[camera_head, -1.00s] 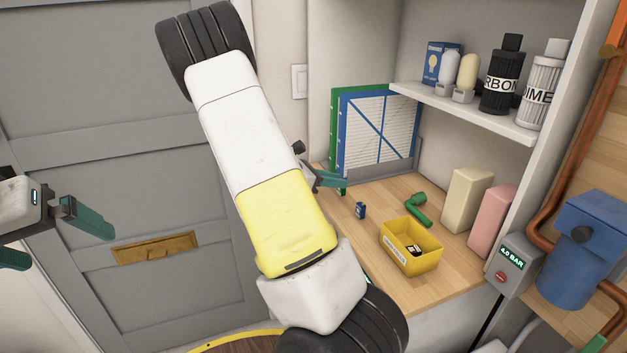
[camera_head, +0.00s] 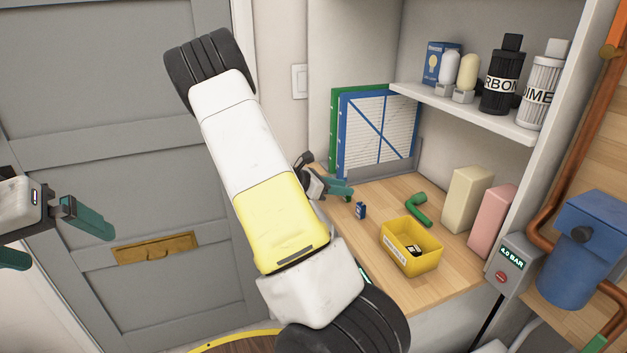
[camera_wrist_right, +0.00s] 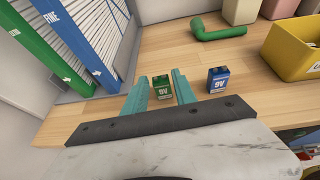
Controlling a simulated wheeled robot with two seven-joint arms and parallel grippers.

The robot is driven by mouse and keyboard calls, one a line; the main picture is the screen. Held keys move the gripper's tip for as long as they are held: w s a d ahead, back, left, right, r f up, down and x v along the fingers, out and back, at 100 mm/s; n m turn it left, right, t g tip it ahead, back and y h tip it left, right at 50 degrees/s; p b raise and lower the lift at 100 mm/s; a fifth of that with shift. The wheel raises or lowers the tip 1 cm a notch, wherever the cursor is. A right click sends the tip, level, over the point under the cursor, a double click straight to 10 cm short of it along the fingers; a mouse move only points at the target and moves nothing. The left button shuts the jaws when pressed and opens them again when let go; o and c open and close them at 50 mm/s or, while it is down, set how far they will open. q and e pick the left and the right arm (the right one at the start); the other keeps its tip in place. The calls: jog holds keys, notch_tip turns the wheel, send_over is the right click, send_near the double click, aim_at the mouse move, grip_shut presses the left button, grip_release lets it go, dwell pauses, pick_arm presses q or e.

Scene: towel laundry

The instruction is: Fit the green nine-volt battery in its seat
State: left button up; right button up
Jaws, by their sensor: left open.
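The green nine-volt battery (camera_wrist_right: 161,87) stands on the wooden bench in the right wrist view, between the teal fingertips of my right gripper (camera_wrist_right: 162,86). Gaps seem to show on both sides of it, and the fingers look open. In the head view my right gripper (camera_head: 342,190) is low over the bench's left end, and I cannot make out the green battery there. A blue nine-volt battery (camera_wrist_right: 218,79) stands to the right of the fingers; it also shows in the head view (camera_head: 361,210). My left gripper (camera_head: 55,238) is open and empty, far left. I cannot identify the seat.
A green elbow pipe (camera_head: 417,208) and a yellow bin (camera_head: 412,262) with small items lie to the right. Blue and green framed filters (camera_head: 378,135) stand at the back. Cream (camera_head: 469,199) and pink (camera_head: 492,222) blocks stand under the shelf (camera_head: 465,112).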

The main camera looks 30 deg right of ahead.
jog(key=shift+o, duration=0.7)
